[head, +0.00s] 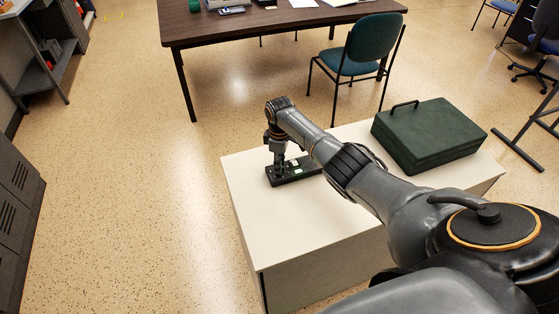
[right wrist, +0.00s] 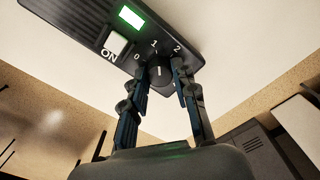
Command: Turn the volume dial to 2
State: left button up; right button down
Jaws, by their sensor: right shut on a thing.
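A black control panel (head: 308,172) lies on the white cabinet top, with a lit green display (right wrist: 131,17) and a white ON switch (right wrist: 114,45). Its round black volume dial (right wrist: 160,72) has the marks 0, 1 and 2 around it. A pale line on the dial seems to point near the 1. My right gripper (head: 279,167) reaches down onto the panel from above. In the right wrist view its two fingers are shut on the dial, one on each side. The dial is hidden in the head view. My left gripper is not in view.
A dark green case (head: 430,136) lies on the right part of the white cabinet (head: 265,215). The cabinet top in front of the panel is bare. A green chair (head: 368,45) and a brown desk (head: 270,26) stand behind it.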

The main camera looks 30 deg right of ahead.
jog(key=m+p, duration=0.1)
jog(key=m, duration=0.3)
jog(key=shift+r+m, duration=0.1)
jog(key=shift+m, duration=0.2)
jog(key=shift+m+p, duration=0.55)
jog(key=shift+m, duration=1.35)
jog(key=c, duration=1)
grip_release()
jog(key=shift+c, duration=0.2)
notch_tip(320, 180, up, 12)
